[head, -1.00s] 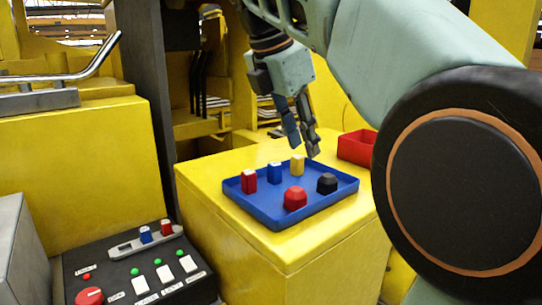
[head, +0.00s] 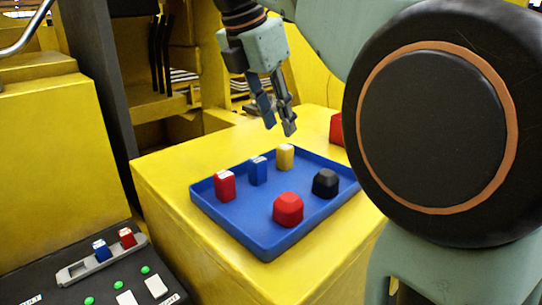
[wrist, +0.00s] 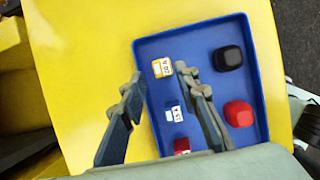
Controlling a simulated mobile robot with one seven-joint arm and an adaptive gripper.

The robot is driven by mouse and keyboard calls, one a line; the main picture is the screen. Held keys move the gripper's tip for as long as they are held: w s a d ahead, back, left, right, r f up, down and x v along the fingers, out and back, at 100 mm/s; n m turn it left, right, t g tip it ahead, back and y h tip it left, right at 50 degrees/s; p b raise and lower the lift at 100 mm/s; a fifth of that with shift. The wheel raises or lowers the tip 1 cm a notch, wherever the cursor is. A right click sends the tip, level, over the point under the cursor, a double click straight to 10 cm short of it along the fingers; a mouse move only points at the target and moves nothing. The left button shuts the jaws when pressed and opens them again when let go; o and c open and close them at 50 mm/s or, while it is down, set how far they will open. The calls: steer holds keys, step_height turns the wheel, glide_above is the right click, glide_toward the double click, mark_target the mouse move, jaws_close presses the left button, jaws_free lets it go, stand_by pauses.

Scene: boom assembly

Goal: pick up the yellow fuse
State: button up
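The yellow fuse (head: 285,157) stands upright at the back of the blue tray (head: 265,243). It also shows in the wrist view (wrist: 162,68), with a white labelled top, just beyond and between the fingertips. My gripper (head: 277,127) is open and empty, its fingers pointing down above the back edge of the tray, a little above the yellow fuse and apart from it. In the wrist view the two fingers (wrist: 163,85) are spread, the right one over the tray and the left one near the tray's left edge.
In the tray are a blue fuse (head: 258,171), a red fuse (head: 225,186), a red knob-like block (head: 288,209) and a black one (head: 326,183). A red bin (head: 336,129) stands behind. A control panel (head: 105,275) with two fuses is at lower left.

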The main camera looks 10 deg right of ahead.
mark_target(285, 147)
steer(key=shift+x, duration=0.95)
steer(key=x, duration=0.4)
steer(key=shift+s+f, duration=0.2)
steer(key=shift+f, duration=0.2)
steer(key=shift+w+f, duration=0.1)
steer(key=shift+f, duration=0.25)
jaws_close()
